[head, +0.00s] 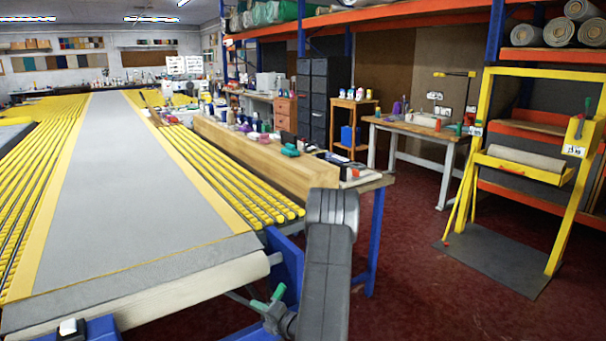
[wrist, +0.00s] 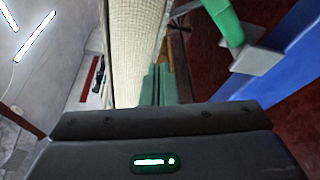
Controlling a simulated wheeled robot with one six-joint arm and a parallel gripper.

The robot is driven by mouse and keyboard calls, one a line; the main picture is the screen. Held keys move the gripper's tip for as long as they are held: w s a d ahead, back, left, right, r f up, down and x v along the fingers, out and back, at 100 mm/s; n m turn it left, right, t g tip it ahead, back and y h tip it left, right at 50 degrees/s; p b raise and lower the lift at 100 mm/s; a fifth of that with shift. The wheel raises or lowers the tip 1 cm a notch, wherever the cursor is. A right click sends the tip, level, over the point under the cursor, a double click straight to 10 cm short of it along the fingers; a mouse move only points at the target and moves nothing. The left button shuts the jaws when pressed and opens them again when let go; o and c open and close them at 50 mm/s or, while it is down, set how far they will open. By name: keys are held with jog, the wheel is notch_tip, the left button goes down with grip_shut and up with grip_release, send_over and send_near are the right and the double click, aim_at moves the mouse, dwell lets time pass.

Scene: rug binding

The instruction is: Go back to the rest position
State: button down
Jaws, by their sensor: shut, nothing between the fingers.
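My gripper (head: 258,304) is low in front of the near end of the long table, at the bottom middle of the head view. In the wrist view its two green fingers (wrist: 157,72) lie together, with nothing held between them. The cream roller (head: 150,292) at the table's end shows close beyond the fingers in the wrist view (wrist: 133,45). A green handle (wrist: 224,20) on a grey block is to the right of the fingers, beside a blue frame part (wrist: 290,50). My fingers look apart from the handle.
A grey rug strip (head: 120,150) runs along the table between yellow rollers (head: 225,175). A wooden side bench (head: 250,160) carries small bottles and tools. A yellow stand (head: 520,165) with a roll is at the right. The dark red floor (head: 430,290) between is clear.

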jog(key=shift+s+a+f+n+h+b, duration=0.4)
jog(key=shift+a+f+n+b, duration=0.25)
jog(key=shift+n, duration=0.35)
jog(key=shift+r, duration=0.1)
jog(key=shift+r, duration=0.1)
